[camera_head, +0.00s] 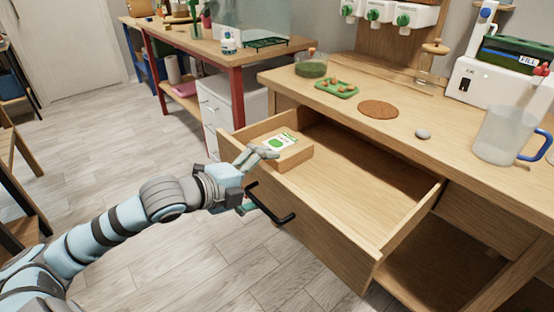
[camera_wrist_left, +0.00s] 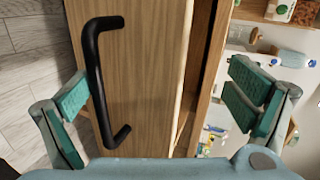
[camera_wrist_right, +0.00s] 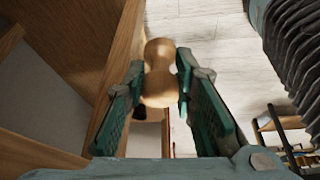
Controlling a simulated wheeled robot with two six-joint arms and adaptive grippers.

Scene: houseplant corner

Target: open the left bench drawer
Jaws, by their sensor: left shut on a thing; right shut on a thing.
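The left bench drawer (camera_head: 325,232) stands pulled well out from under the bench, its inside showing. Its front carries a black bar handle (camera_head: 270,211), also seen upright in the left wrist view (camera_wrist_left: 93,75). My left gripper (camera_head: 258,181) straddles the drawer front from the left: one finger is over the top edge, the other outside by the handle. It is shut on the front, fingers wide apart. My right gripper (camera_wrist_right: 158,88) is shut on a waisted wooden piece (camera_wrist_right: 160,68); it is not in the head view.
A small box (camera_head: 290,152) with a green-marked label sits in the drawer's left end. The bench top (camera_head: 455,150) carries a green tray (camera_head: 337,88), a cork mat (camera_head: 377,109), a grey stone (camera_head: 423,134) and a clear jug (camera_head: 497,135). The floor before the drawer is clear.

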